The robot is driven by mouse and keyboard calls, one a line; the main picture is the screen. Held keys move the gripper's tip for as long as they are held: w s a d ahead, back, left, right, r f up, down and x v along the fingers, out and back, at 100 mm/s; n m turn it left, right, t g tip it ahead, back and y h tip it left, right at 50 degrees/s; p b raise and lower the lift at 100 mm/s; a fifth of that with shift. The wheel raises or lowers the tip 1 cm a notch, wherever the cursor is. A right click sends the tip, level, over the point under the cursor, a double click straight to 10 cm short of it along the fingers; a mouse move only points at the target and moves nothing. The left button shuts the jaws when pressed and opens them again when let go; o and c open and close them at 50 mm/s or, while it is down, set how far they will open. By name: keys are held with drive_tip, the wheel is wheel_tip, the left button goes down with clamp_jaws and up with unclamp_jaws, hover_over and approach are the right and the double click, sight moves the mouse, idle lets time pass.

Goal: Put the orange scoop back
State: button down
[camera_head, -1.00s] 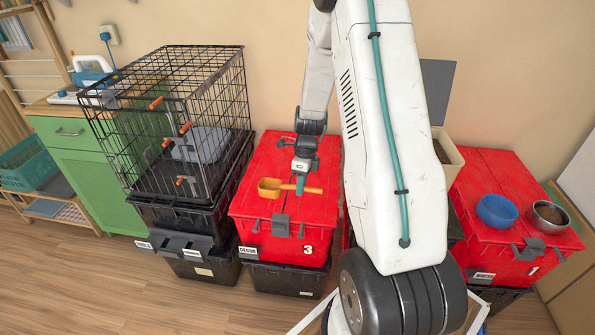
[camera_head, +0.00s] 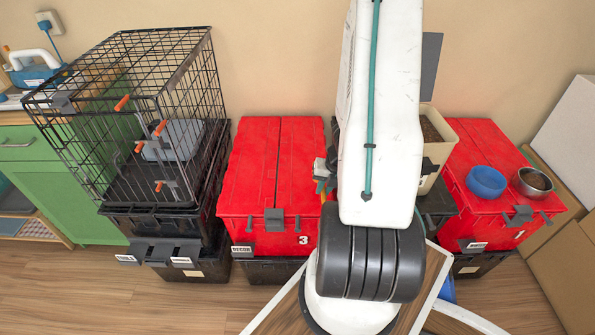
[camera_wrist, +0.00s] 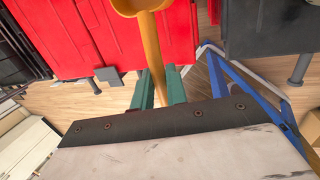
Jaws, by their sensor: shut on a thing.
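The orange scoop (camera_wrist: 152,45) is in my gripper (camera_wrist: 159,88), as the wrist view shows. The two teal fingers are shut on its handle, and its bowl points away from me, cut off by the top edge. In the head view my arm hides most of the gripper and scoop; only a bit of the wrist shows at the right edge of the red tote marked 3 (camera_head: 248,165). A beige bin (camera_head: 437,155) with brown contents stands right of my arm, partly hidden by it.
A wire crate (camera_head: 150,100) stands on black totes at left. A blue bowl (camera_head: 486,182) and a metal bowl (camera_head: 532,182) sit on the red tote marked 1 (camera_head: 480,140). A grey panel (camera_head: 430,68) rises behind the bin. Cardboard boxes (camera_head: 555,225) stand at far right.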

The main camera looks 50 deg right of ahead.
drive_tip(key=w+d, duration=0.1)
drive_tip(key=w, duration=0.7)
drive_tip(key=w+d+f, duration=0.1)
drive_tip(key=w, duration=0.3)
drive_tip(key=shift+d, duration=0.35)
drive_tip(key=shift+d+x, duration=0.15)
drive_tip(key=shift+x, duration=0.8)
drive_tip(key=shift+d+x, duration=0.1)
drive_tip(key=shift+x, duration=0.8)
drive_tip(key=shift+f, duration=0.15)
drive_tip(key=c, duration=1.4)
unclamp_jaws()
